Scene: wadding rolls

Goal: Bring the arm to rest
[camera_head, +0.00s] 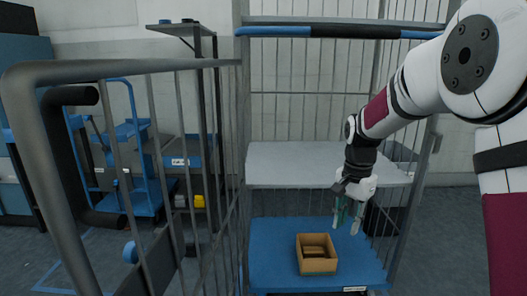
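My arm reaches in from the right side of the view and bends down over the cart. My gripper (346,226) points downward in front of the grey shelf, above the right part of the blue cart deck. Its two fingers are apart and I see nothing between them. A brown open box (317,267) stands on the blue deck (272,262), to the left of and below my gripper. Something brown lies inside the box, but it is too small to identify. My gripper and the box are apart.
A grey shelf (290,165) spans the cart behind my gripper. The cart's wire side wall (222,150) and a thick grey bar (150,66) stand at the left. A blue and black handle (340,31) crosses the top. Blue equipment (140,165) stands beyond the left wall.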

